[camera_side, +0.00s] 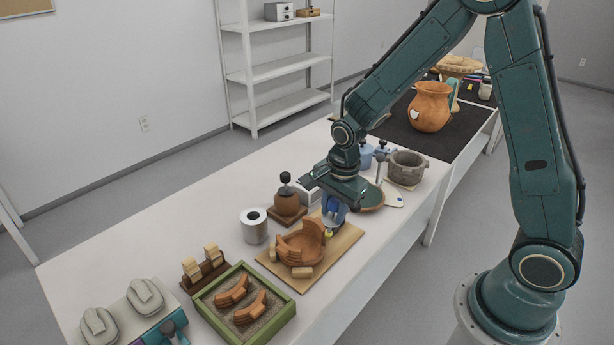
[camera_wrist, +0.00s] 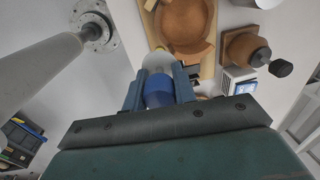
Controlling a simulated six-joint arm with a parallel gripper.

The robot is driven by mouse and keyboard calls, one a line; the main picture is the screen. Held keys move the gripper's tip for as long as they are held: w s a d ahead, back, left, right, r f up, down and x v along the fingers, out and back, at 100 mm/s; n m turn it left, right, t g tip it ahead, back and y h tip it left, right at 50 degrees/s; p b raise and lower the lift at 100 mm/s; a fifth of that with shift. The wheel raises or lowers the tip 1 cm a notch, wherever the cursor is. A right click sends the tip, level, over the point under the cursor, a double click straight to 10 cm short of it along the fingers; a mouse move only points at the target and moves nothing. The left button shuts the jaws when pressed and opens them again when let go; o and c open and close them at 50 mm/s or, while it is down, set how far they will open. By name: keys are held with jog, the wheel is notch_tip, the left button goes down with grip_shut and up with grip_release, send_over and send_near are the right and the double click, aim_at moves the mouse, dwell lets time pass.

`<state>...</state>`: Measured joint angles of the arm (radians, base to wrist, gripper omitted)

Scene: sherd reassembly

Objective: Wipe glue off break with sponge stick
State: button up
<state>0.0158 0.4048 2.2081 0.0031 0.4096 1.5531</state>
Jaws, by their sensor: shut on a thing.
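My gripper (camera_side: 334,206) is shut on a blue-handled tool (camera_wrist: 158,90), which I take to be the sponge stick. A small yellow tip (camera_side: 328,233) shows at its lower end in the side view. The partly rebuilt terracotta bowl (camera_side: 293,250) sits on a wooden board (camera_side: 336,252), with a taller wall piece at its back right. The tool's tip is low beside the bowl's right side; I cannot tell whether it touches the break. The bowl also shows at the top of the wrist view (camera_wrist: 186,22). No glue can be made out.
A green-framed sand tray (camera_side: 205,304) with curved sherds lies front left. A paper roll (camera_side: 254,226), a knobbed brown pot (camera_side: 287,203) and a wooden clip stand (camera_side: 205,266) stand near the board. A stone mortar (camera_side: 407,168) is behind right.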

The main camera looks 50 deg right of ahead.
jog(key=shift+s+r, duration=0.25)
jog(key=shift+r, duration=0.85)
jog(key=shift+r, duration=0.15)
dwell(0.3)
